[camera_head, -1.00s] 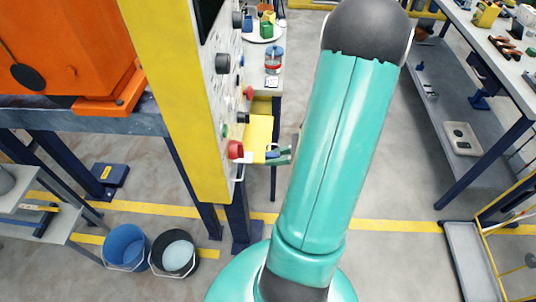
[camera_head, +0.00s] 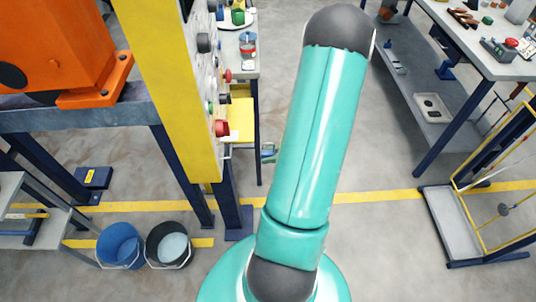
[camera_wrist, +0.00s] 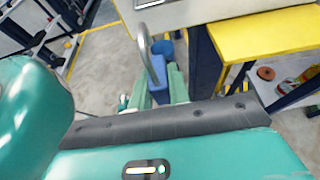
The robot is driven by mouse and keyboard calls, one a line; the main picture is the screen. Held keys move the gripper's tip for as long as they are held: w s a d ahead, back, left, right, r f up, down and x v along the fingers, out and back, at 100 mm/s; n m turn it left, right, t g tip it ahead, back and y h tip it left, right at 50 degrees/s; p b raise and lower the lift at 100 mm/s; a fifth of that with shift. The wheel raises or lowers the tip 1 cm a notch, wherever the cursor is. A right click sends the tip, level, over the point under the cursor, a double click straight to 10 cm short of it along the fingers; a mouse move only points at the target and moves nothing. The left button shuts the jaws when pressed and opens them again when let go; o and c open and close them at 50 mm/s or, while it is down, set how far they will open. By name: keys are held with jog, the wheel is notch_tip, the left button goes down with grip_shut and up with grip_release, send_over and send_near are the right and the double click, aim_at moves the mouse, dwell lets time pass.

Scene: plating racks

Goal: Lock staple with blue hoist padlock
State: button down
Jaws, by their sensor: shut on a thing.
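My gripper (camera_wrist: 166,88) is shut on the blue padlock (camera_wrist: 160,97) in the wrist view. The padlock's grey curved shackle (camera_wrist: 148,52) stands up beyond the green fingers, and its body is partly hidden between them. In the head view my gripper (camera_head: 268,153) shows small at the left of my arm, partly hidden by it, with clear space between it and the yellow-edged control panel (camera_head: 177,90). A thin pale bracket (camera_head: 227,153) under the panel's red knob may be the staple, but it is too small to be sure.
A yellow surface (camera_head: 238,120) juts out behind the panel and also shows in the wrist view (camera_wrist: 268,30). A blue bucket (camera_head: 121,246) and a black bucket (camera_head: 168,245) stand on the floor. A workbench (camera_head: 480,45) stands at the right. The floor between is open.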

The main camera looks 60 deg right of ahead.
jog(key=shift+w+a, duration=3.4)
jog(key=shift+w, duration=1.05)
jog(key=shift+w+d+f, duration=0.6)
jog(key=shift+d+f, duration=0.05)
jog(key=shift+d, duration=0.15)
jog(key=shift+w+d+f, duration=0.6)
jog(key=shift+d, duration=0.15)
jog(key=c, duration=2)
grip_release()
grip_shut()
